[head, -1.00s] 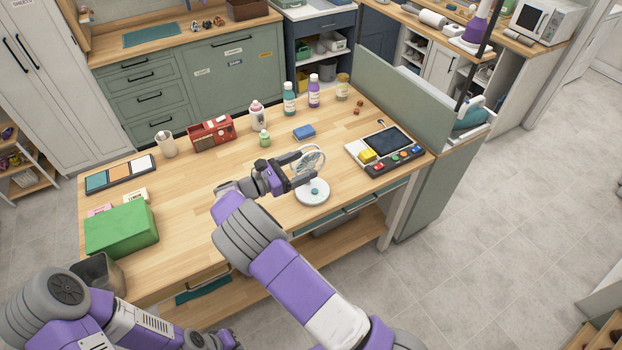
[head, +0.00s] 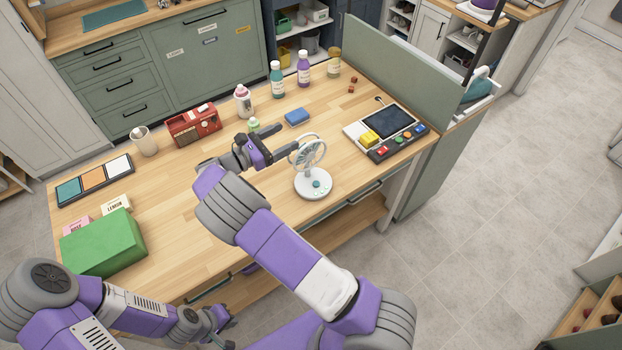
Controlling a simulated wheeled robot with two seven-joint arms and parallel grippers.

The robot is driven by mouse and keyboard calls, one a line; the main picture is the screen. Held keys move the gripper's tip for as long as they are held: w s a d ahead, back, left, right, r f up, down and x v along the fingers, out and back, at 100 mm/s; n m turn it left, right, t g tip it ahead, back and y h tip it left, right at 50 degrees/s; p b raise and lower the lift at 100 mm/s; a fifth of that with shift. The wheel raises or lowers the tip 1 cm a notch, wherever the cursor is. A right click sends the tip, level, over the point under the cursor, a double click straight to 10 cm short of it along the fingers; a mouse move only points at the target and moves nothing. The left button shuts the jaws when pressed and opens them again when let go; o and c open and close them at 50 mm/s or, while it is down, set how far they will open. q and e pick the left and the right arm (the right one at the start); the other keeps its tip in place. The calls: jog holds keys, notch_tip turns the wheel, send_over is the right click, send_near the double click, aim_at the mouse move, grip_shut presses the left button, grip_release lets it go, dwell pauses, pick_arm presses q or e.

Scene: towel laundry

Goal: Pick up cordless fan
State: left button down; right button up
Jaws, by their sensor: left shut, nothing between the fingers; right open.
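The cordless fan (head: 314,184) is white with a round base and a small caged head. It stands upright on the wooden table, near its front edge. My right gripper (head: 286,156) is open and empty just to the left of the fan's head. Its fingers point toward the head, and whether they touch it cannot be told. My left gripper (head: 226,322) is low at the table's front, well away from the fan, shut and partly hidden by its own arm.
A tablet console (head: 388,125) with a yellow block lies right of the fan. A blue sponge (head: 297,117), bottles (head: 277,80) and a red radio (head: 194,125) stand behind. A green box (head: 103,243) is at left. A green partition (head: 402,75) borders the table's right side.

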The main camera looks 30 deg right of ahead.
jog(key=b, duration=0.4)
send_over(292, 172)
jog(key=a, duration=0.3)
notch_tip(292, 172, down, 6)
jog(key=r, duration=0.1)
notch_tip(292, 172, down, 14)
jog(key=b, duration=1.3)
jog(key=shift+d+r, duration=0.1)
jog(key=shift+d+b, duration=0.1)
jog(key=shift+b, duration=0.2)
jog(key=shift+w+d, duration=0.1)
jog(key=shift+d, duration=1.05)
jog(key=d, duration=0.2)
jog(key=w+d+b, duration=0.1)
jog(key=d, duration=0.2)
jog(key=shift+d+r, duration=0.1)
jog(key=shift+r, duration=0.1)
jog(key=shift+c, duration=0.4)
grip_shut()
jog(key=shift+r, duration=0.15)
